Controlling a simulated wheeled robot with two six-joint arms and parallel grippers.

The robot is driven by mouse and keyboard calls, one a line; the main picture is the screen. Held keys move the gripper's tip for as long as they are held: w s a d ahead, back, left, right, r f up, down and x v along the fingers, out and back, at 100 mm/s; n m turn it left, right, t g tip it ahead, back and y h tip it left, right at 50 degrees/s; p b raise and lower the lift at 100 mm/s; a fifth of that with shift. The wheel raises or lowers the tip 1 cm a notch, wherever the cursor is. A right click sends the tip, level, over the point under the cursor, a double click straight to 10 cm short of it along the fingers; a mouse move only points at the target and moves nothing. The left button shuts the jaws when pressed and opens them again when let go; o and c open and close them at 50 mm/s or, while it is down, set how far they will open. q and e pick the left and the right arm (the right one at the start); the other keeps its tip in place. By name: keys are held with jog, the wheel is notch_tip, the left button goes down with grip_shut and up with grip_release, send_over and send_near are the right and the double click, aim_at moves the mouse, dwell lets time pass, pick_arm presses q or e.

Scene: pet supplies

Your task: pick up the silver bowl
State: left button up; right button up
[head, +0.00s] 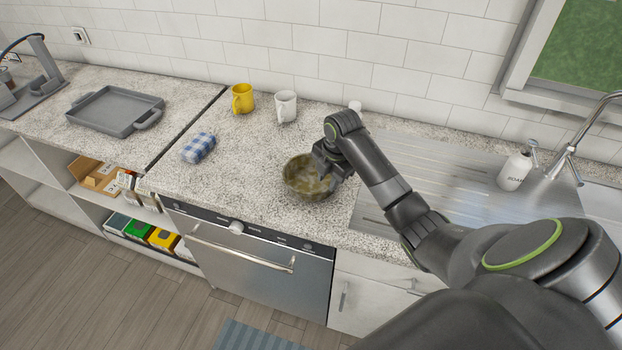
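A round metallic bowl (298,182) with a brownish, mottled inside stands upright on the speckled counter, left of the sink's drainboard. My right gripper (329,172) is at the bowl's right side, over its rim. The gripper's own wrist hides much of its fingers, so I cannot tell whether they are open or shut on the rim. The bowl appears to rest on the counter. My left gripper is not in view.
A yellow mug (242,99), a white mug (286,106) and a blue checked cloth (198,147) are on the counter. A grey tray (115,110) lies far left. A soap bottle (514,171) stands by the faucet (572,150).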

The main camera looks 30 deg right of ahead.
aim_at(326, 191)
jog(key=shift+f+p, duration=0.3)
jog(key=shift+f, duration=0.05)
notch_tip(326, 191, down, 3)
jog(key=shift+a+f+p, duration=0.1)
jog(key=shift+f+p, duration=0.05)
jog(key=shift+p, duration=0.5)
jog(key=shift+w+f, duration=0.1)
jog(key=shift+f, duration=0.5)
jog(key=shift+c, duration=0.3)
jog(key=shift+r, duration=0.1)
grip_shut()
